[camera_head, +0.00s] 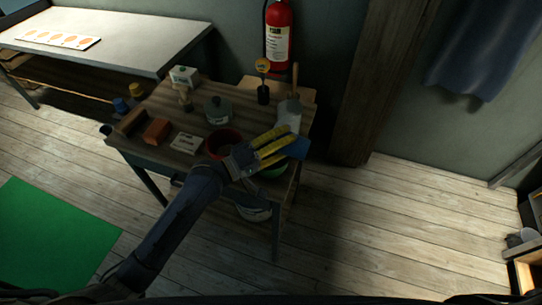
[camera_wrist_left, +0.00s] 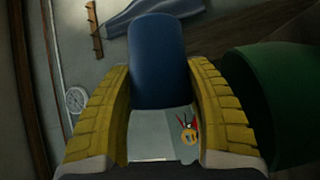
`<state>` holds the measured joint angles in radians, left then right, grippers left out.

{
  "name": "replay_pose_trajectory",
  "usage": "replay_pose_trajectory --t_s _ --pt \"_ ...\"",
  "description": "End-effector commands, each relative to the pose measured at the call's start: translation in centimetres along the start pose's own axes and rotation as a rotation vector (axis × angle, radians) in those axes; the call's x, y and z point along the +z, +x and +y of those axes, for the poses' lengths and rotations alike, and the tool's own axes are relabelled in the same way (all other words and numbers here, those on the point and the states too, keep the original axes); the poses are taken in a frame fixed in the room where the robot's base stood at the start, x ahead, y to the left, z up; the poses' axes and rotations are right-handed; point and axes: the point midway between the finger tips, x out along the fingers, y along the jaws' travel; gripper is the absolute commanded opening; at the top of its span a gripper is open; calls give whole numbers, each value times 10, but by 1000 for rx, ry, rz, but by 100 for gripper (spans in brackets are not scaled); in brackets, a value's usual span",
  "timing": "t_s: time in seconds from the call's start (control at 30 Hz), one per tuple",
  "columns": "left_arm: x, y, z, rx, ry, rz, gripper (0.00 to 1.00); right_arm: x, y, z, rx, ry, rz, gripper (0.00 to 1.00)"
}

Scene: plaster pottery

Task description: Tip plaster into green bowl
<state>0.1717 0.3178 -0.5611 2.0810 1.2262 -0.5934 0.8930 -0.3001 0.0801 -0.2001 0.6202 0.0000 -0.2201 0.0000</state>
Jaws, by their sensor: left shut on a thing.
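My left gripper (camera_head: 272,147) is above the right front part of the wooden table, its yellow fingers shut on a blue item (camera_head: 298,148). In the left wrist view the blue item (camera_wrist_left: 157,62) stands out between the fingers, with a pale grey part bearing an orange mark nearer the palm. I cannot tell whether it holds plaster. The green bowl (camera_head: 273,171) is just below my left gripper, mostly hidden by it. A large dark green surface (camera_wrist_left: 278,105), apparently the bowl, fills the right of the wrist view. My right gripper is not in view.
A reddish pot (camera_head: 223,135) stands left of my gripper, and a pale bottle (camera_head: 289,115) stands behind it. A lidded grey jar (camera_head: 218,111), a brick-coloured block (camera_head: 156,131) and a white box (camera_head: 184,76) are farther left.

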Motion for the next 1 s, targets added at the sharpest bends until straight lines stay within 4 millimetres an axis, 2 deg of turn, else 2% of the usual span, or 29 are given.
replay_pose_trajectory --t_s 1.0 --pt "-4 -2 3 68 -88 19 22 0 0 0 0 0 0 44"
